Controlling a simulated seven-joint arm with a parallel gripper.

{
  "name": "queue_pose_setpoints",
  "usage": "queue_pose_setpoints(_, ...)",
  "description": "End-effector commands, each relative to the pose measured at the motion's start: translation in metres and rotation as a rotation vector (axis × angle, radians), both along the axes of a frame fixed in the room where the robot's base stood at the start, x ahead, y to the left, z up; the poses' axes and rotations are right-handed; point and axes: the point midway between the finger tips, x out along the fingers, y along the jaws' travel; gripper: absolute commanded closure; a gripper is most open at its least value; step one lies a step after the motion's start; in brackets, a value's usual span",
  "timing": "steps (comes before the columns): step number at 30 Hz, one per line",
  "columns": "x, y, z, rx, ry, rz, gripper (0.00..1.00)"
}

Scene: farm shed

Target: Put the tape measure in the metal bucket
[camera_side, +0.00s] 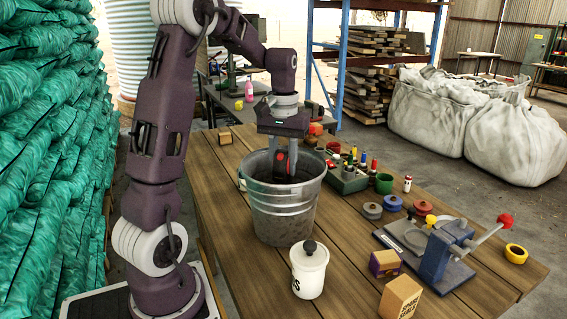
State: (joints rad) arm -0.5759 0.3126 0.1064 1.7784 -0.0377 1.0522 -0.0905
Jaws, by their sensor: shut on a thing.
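The metal bucket (284,212) is grey, stands upright on the wooden table and has its mouth open. My gripper (284,157) points down over the bucket, with its fingers at or just inside the mouth. It is shut on a small red and black thing, which I take to be the tape measure (281,164). The tape measure hangs within the bucket's opening, apart from the visible walls. The fingers partly cover it, and the bucket's floor is hidden by the near wall.
A white lidded jar (309,270) stands in front of the bucket. Further right are a blue clamp device (440,250), small boxes (400,297) and a yellow ring (516,253).

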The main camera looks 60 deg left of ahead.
Motion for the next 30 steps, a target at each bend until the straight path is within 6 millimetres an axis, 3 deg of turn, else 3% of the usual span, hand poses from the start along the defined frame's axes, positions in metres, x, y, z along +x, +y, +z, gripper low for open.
queue_pose_setpoints(3,-0.001,-0.001,-0.028,-0.002,0.004,0.0,1.0)
queue_pose_setpoints(21,-0.001,-0.001,-0.147,-0.002,0.002,0.0,1.0)
queue_pose_setpoints(24,0.0,0.0,-0.157,0.0,0.0,0.0,1.0)
queue_pose_setpoints(30,0.0,0.0,-0.157,0.001,-0.001,0.0,1.0)
